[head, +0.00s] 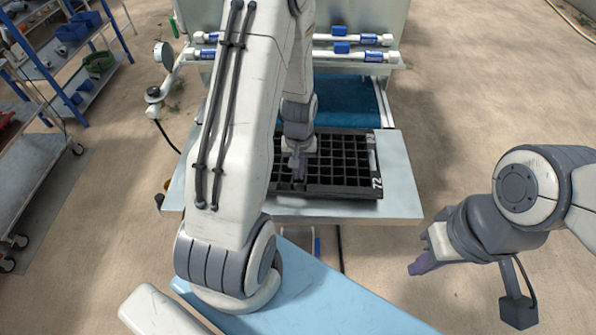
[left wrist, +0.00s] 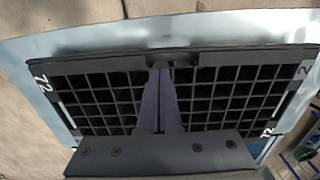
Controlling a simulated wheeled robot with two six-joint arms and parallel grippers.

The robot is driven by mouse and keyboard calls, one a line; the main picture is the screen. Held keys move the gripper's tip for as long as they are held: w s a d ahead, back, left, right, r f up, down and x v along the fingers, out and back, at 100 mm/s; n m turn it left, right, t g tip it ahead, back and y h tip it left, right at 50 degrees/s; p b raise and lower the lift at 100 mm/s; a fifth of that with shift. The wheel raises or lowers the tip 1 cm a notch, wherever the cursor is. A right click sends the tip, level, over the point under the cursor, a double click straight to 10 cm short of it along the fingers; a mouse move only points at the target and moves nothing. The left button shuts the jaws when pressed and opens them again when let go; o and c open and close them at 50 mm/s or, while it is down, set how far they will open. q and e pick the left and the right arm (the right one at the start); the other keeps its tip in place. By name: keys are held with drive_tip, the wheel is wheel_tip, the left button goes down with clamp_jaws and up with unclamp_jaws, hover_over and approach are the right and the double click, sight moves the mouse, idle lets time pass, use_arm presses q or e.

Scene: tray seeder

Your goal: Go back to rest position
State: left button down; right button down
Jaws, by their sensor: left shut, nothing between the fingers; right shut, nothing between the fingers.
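My left gripper (head: 298,166) is shut and empty. In the head view it hangs over the black seed tray (head: 378,184). In the left wrist view its purple fingers (left wrist: 160,98) are together, pointing at the middle of the tray's long rim (left wrist: 100,66). I cannot tell whether the fingertips touch the rim. My right gripper (head: 425,264) is shut and empty over the floor, right of the table and apart from it. My left arm hides the left part of the tray in the head view.
The tray lies on a pale metal table (head: 402,190) in front of the seeder's blue belt (head: 348,98). White tubes with blue fittings (head: 372,56) cross behind. A shelf rack (head: 85,85) stands at the left. The floor at the right is clear.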

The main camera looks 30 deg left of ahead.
use_arm(q)
drive_tip(key=s+d+r+m, duration=0.3)
drive_tip(key=d+r+m, duration=0.3)
drive_tip(key=d+r, duration=0.85)
drive_tip(key=s+d+r+m, duration=0.3)
drive_tip(key=s+d, duration=0.1)
drive_tip(key=s, duration=0.3)
drive_tip(key=s+d+r+m+h, duration=0.1)
drive_tip(key=s+d+r+m, duration=0.2)
drive_tip(key=s, duration=0.4)
drive_tip(key=shift+d+r+m, duration=0.3)
drive_tip(key=shift+d+m, duration=0.4)
